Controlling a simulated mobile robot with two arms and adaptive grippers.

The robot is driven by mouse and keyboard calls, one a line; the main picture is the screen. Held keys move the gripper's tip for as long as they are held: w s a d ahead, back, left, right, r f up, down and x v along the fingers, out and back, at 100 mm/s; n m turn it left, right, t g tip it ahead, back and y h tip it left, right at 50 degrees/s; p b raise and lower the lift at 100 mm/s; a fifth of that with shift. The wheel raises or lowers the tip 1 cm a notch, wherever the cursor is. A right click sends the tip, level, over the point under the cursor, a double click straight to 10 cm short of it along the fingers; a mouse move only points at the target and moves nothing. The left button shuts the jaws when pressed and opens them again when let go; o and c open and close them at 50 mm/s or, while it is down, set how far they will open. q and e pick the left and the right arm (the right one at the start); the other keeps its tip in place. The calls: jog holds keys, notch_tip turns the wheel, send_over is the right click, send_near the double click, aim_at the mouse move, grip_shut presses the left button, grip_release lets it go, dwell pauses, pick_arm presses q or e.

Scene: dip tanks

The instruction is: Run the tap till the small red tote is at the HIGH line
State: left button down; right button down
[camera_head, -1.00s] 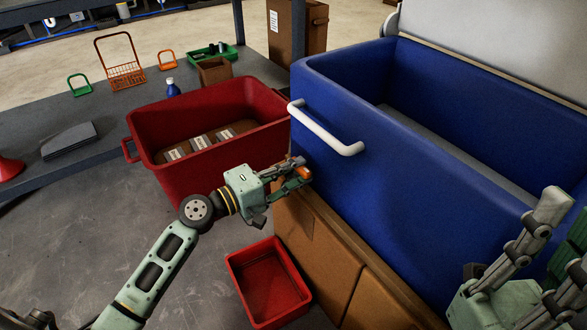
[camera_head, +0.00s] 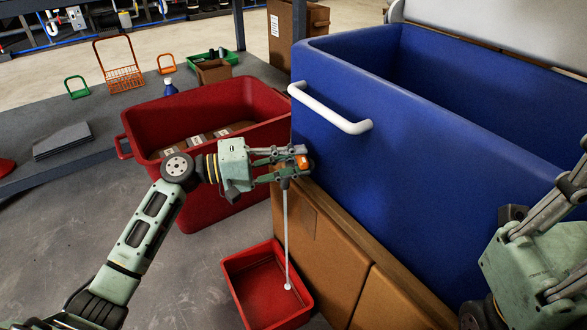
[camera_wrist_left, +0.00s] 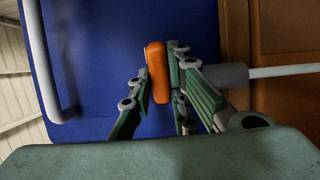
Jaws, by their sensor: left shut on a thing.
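The small red tote (camera_head: 237,289) stands on the floor below the tap. A pale stream (camera_head: 287,235) falls from the tap spout (camera_head: 285,183) into it, with a white splash at the bottom. I cannot make out the water level or a HIGH line. The orange tap handle (camera_head: 302,161) is on the blue tank's near side; it also shows in the left wrist view (camera_wrist_left: 157,72). My left gripper (camera_head: 290,159) is shut on this handle. My right gripper (camera_head: 570,190) is at the right edge, away from the tap, its fingertips partly cut off.
A large red tote (camera_head: 240,185) holding packages is behind my left arm. A grey shelf (camera_head: 100,145) carries wire racks and a green tray. Grey floor is clear left of the small tote.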

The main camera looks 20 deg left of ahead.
pick_arm(q)
jog(key=shift+m+g, duration=0.3)
jog(key=shift+g, duration=0.1)
jog(key=c, duration=1.6)
grip_release()
jog(key=shift+c, duration=0.2)
jog(key=shift+a+f, duration=0.1)
jog(key=shift+s+a, duration=0.1)
jog(key=shift+a, duration=0.1)
jog(key=v, duration=0.7)
jog(key=shift+a, duration=0.25)
jog(key=shift+s, duration=0.1)
